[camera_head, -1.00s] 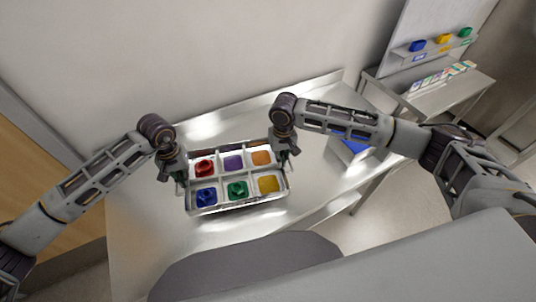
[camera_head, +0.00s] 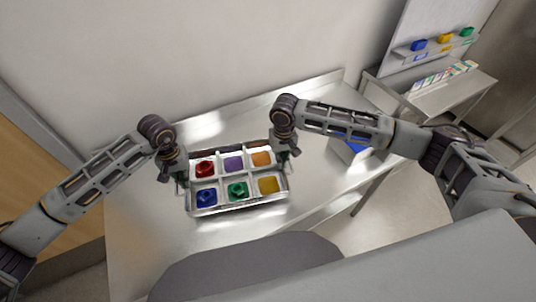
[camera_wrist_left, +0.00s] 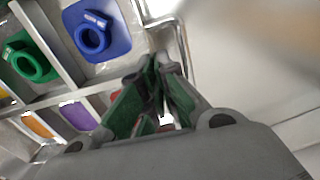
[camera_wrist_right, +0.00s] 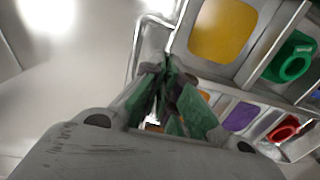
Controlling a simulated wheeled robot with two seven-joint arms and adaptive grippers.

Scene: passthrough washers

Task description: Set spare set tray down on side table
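The tray (camera_head: 237,208) is a silver metal tray with several compartments, level over the metal table (camera_head: 150,232). I cannot tell whether it rests on the top or hangs just above. A red washer (camera_head: 205,168), a blue washer (camera_head: 206,194) and a green washer (camera_head: 237,190) sit in it; the purple (camera_head: 233,163), orange (camera_head: 261,159) and yellow (camera_head: 268,185) compartments show only flat colour. My left gripper (camera_wrist_left: 158,75) is shut on the tray's left wire handle. My right gripper (camera_wrist_right: 165,75) is shut on its right handle. The fingertips partly hide the handles.
A wall backs the table. The table is clear left of the tray.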

